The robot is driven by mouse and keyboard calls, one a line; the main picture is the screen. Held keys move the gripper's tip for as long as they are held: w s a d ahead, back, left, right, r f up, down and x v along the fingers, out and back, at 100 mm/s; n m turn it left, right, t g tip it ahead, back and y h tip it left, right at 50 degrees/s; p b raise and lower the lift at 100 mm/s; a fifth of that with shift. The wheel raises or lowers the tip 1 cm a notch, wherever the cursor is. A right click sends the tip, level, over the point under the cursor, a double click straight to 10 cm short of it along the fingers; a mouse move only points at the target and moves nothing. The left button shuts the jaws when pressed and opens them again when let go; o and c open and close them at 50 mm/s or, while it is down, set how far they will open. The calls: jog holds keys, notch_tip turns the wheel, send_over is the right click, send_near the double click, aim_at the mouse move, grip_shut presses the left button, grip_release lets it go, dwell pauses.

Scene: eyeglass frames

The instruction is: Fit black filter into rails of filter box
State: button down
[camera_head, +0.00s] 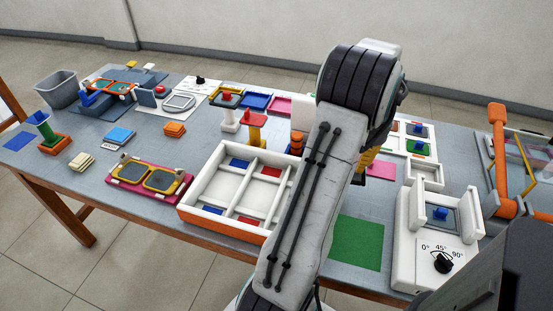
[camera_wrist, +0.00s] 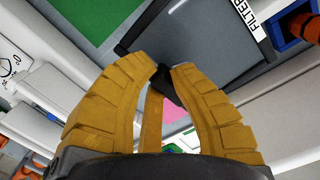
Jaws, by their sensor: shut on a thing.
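My gripper (camera_wrist: 165,75) has yellow ribbed fingers and is shut on a small black tab between its tips. A dark grey pane with black edges, which looks like the black filter (camera_wrist: 200,40), lies just beyond the tips in the wrist view and appears joined to that tab. A white label reading FILTER (camera_wrist: 252,18) runs along its right side; I cannot tell whether it belongs to the filter or a box. In the head view my arm hides most of the gripper (camera_head: 367,165) and the filter. I cannot make out the rails or the filter's seating.
A green sheet (camera_head: 358,243) and a pink sheet (camera_head: 381,170) lie on the table (camera_head: 150,150). A white compartment tray (camera_head: 190,200) stands left of my arm. A white dial device (camera_head: 415,240) stands to the right, with orange pipework (camera_head: 503,160) beyond it.

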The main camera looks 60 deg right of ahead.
jog(key=m+b, duration=0.1)
send_over(363, 205)
jog(key=f, duration=0.1)
jog(key=shift+f+b, duration=0.65)
jog(key=shift+f, duration=4.5)
jog(key=shift+f, duration=0.15)
jog(key=c, duration=1.2)
grip_release()
jog(key=shift+c, duration=0.2)
notch_tip(363, 205, up, 12)
jog(key=p, duration=0.1)
jog(key=shift+d+r+p, duration=0.2)
jog(key=shift+d+p, duration=0.1)
jog(key=shift+d, duration=0.15)
